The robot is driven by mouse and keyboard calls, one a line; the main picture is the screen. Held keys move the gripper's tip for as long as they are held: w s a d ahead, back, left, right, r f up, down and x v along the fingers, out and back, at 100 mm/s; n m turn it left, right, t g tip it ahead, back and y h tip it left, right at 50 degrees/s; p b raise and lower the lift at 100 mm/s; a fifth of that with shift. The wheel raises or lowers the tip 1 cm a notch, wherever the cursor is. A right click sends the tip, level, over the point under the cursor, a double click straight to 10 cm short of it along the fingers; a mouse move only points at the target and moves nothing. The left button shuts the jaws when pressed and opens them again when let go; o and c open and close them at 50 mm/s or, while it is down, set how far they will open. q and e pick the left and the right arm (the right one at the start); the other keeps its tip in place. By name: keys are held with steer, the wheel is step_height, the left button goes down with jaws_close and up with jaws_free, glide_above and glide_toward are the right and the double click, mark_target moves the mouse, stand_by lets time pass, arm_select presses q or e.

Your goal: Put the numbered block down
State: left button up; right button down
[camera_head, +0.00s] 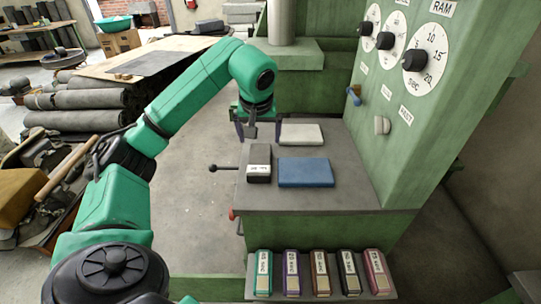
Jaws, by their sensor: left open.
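A dark grey block (259,164) with a white label on its near end lies on the grey table (300,198) of the green machine, left of a blue pad (306,173). The label's marking is too small to read. My left gripper (258,131) is open and points down just behind the dark block in the picture, with nothing seen between its fingers. Whether it touches the block I cannot tell. Several labelled blocks stand in a row in the rack (252,289) below the table's front: teal, purple, brown, black and red. My right gripper is not in view.
A pale pad (302,134) lies behind the blue pad. The green panel (400,120) with dials rises at the right. A black-knobbed lever (213,168) sticks out left of the table. Dark rolls (95,100) are stacked at the left. The table front is clear.

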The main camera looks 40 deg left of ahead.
mark_target(259, 158)
arm_select(q)
steer(key=f, duration=0.2)
steer(key=s+a+f, duration=0.1)
steer(key=shift+s+f, duration=0.1)
steer(key=shift+f, duration=0.05)
steer(key=shift+x, duration=0.9)
steer(key=x, duration=0.2)
steer(key=p+x, duration=0.1)
steer(key=x, duration=0.1)
steer(key=w+x, duration=0.1)
steer(key=shift+w+d+f+p, duration=0.15)
steer(key=shift+w+f+p, duration=0.05)
steer(key=shift+f+p, duration=0.1)
steer(key=shift+f, duration=0.25)
steer(key=shift+w+f, duration=0.1)
steer(key=c, duration=0.4)
jaws_close()
step_height(259, 158, up, 20)
steer(key=p, duration=0.1)
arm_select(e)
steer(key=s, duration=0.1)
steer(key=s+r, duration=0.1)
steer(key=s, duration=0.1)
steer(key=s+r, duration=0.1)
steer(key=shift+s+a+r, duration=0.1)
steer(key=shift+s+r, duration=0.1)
